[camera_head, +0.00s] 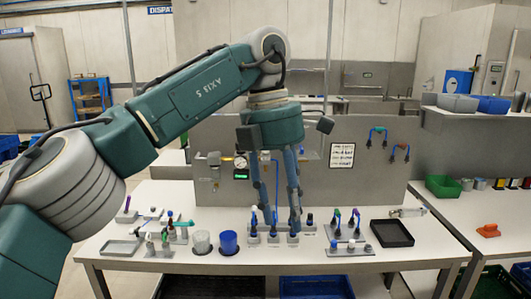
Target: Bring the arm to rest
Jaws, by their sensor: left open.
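My left arm comes in from the left and bends down over the white table. Its left gripper (283,225) points down with its two long fingers apart, in front of the grey back panel. The fingertips are close to a row of small dark-topped items (273,237) in grey holders near the middle of the table. I see nothing held between the fingers. I cannot tell whether a finger touches any of the items. My right gripper is not in view.
A black tray (392,233) lies at the right, beside a holder with coloured tools (347,225). The grey panel (350,185) rises behind. A green bin (443,186) sits on the right-hand table.

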